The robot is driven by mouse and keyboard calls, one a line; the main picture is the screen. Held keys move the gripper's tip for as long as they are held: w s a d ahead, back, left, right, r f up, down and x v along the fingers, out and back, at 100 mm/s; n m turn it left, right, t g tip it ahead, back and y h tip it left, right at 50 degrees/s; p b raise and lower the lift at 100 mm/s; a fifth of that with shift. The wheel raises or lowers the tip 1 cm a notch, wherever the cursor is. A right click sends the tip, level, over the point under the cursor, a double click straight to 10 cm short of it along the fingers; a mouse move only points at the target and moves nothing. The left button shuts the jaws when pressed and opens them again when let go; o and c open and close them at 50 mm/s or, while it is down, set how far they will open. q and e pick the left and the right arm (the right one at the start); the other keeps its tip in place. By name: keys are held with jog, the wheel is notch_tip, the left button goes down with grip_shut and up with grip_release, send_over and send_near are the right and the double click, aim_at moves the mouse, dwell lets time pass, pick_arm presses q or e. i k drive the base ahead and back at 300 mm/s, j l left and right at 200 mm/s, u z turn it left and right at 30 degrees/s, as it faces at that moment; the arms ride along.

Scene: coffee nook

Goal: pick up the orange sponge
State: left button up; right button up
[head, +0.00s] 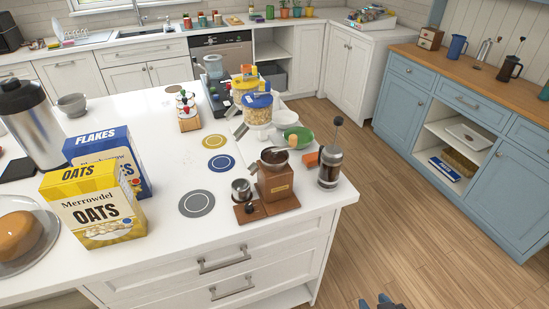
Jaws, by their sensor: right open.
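The orange sponge (310,159) lies on the white island counter near its right edge. It sits between the wooden coffee grinder (277,182) and the French press (329,168), which partly hide it. Only a small orange part of it shows. My right gripper (378,302) shows at the bottom edge, over the wooden floor, low and well in front of the counter. It is open and apart from the sponge. My left gripper is not in view.
A green bowl (298,137) stands behind the sponge. Cereal dispensers (257,108) stand farther back. Oats (92,208) and flakes (108,155) boxes stand at the left. Round coasters (196,203) lie mid-counter. Floor (420,235) is clear between island and blue cabinet (480,125).

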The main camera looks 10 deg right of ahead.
aim_at(310, 160)
jog(key=l+u, duration=0.3)
jog(key=u, duration=0.15)
jog(key=l+u, duration=0.4)
jog(key=k+l+u, duration=0.1)
jog(key=l+u, duration=0.35)
jog(key=l, duration=0.35)
jog(key=k+l+u, duration=0.1)
jog(key=l, duration=0.35)
jog(key=k+l, duration=0.15)
jog(key=l, duration=0.25)
jog(key=k+l+u, duration=0.15)
jog(key=l, duration=0.25)
jog(key=k+l, duration=0.1)
jog(key=l, duration=0.35)
jog(key=u, duration=0.05)
